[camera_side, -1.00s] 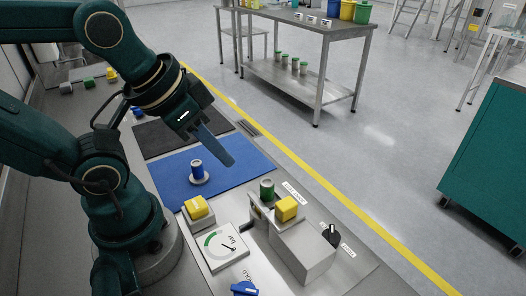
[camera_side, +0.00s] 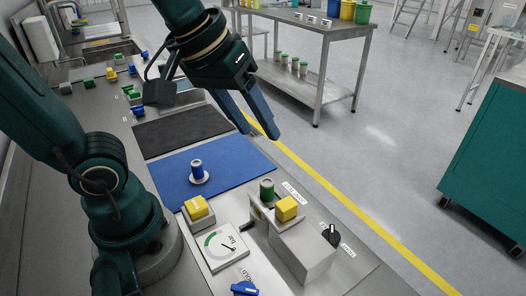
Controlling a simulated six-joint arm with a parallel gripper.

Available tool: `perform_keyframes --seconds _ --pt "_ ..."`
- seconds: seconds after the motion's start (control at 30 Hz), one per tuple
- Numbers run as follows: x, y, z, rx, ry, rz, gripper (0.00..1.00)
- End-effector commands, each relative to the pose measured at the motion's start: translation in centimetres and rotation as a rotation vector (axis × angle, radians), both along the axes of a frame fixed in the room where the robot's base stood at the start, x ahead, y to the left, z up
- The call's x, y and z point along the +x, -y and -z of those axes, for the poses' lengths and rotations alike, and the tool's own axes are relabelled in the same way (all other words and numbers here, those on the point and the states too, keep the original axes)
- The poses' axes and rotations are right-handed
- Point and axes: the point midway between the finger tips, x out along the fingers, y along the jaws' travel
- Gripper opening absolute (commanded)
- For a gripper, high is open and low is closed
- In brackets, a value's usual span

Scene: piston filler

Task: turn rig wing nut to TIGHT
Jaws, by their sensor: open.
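My gripper (camera_side: 260,131) is open and empty, its two blue fingers pointing down at the far right edge of the bench, high above it. It is well away from the rig's turning parts. A blue winged part (camera_side: 244,289) sits at the bottom edge of the view beside a label reading HOLD. A black knob (camera_side: 330,234) with a white mark stands at the right, between small labels. The lettering is too small to read surely, so I cannot tell which of these is the wing nut or its setting.
A gauge (camera_side: 222,245), a yellow block (camera_side: 197,208) and a metal box with a yellow top (camera_side: 287,208) crowd the near bench. A green-topped cylinder (camera_side: 267,189) stands behind the box.

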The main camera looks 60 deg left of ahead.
Motion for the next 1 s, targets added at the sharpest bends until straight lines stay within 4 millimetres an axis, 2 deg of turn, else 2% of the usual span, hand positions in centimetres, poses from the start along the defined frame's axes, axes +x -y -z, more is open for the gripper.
perform_keyframes --seconds 0.27,0.37,0.53,0.67,0.8,1.0 --pt "5.0 3.3 0.9 -0.081 -0.134 -0.119 0.54" --pt "6.6 4.7 2.1 -0.093 -0.184 -0.15 0.54" --pt "8.5 7.5 5.1 -0.089 -0.276 -0.179 0.54" --pt "9.3 9.5 8.1 -0.066 -0.344 -0.175 0.54" --pt "9.2 11.1 11.0 -0.03 -0.406 -0.139 0.54" --pt "8.2 11.9 13.4 0.006 -0.463 -0.112 0.54"
